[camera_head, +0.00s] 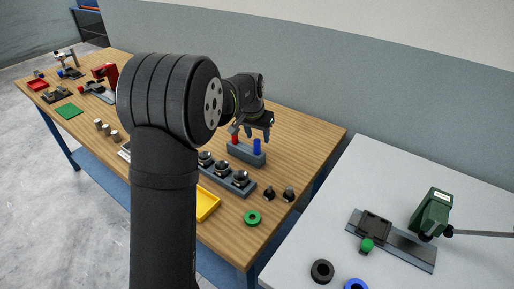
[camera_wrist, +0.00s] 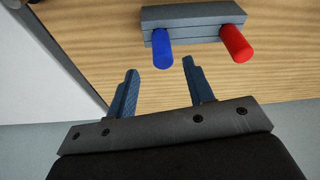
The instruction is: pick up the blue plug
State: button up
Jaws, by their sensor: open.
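The grey block shows behind both plugs (camera_wrist: 192,14). My gripper (camera_wrist: 160,68) is open and empty, its fingers apart. In the head view my gripper (camera_head: 253,136) is above and beside the block, close to the plugs.
A grey holder (camera_head: 242,188) with several black-topped parts stands nearer me. Two dark pegs (camera_head: 279,194), a green ring (camera_head: 252,218) and a yellow tray (camera_head: 207,205) are on the same wooden table. A wall stands behind the table. A separate white table (camera_head: 320,235) is at right.

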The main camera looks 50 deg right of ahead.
aim_at(257, 140)
jog(key=x, duration=0.5)
jog(key=shift+w+a+f, duration=0.1)
jog(key=shift+w+f, duration=0.1)
jog(key=shift+f, duration=0.15)
grip_shut()
